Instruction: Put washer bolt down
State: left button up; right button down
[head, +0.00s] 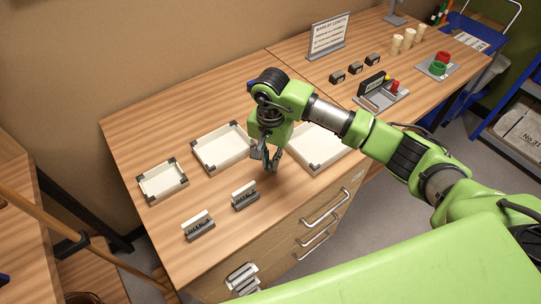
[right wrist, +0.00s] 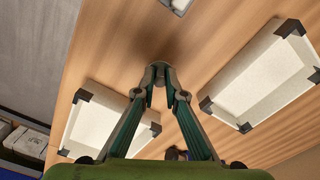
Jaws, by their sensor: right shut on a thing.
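My right gripper (head: 268,161) is over the front of the wooden counter, between the middle and right white trays. Its fingers close together at the tips in the right wrist view (right wrist: 160,76). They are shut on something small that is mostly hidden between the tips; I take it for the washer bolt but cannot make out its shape. Bare wood lies beneath the tips. The left tray (head: 148,191), middle tray (head: 205,163) and right tray (head: 323,170) are shallow, white and black-cornered. My left gripper is not in view.
Two small label holders (head: 199,228) (head: 245,197) stand near the counter's front edge. A sign (head: 328,36), dark blocks (head: 355,67), pale cylinders (head: 408,39) and red and green cups (head: 439,67) stand farther right. Drawer handles (head: 325,208) stick out below the edge.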

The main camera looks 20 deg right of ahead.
jog(key=shift+f, duration=0.1)
jog(key=shift+f+b, duration=0.15)
jog(key=shift+b, duration=0.2)
jog(key=c, duration=2.1)
grip_release()
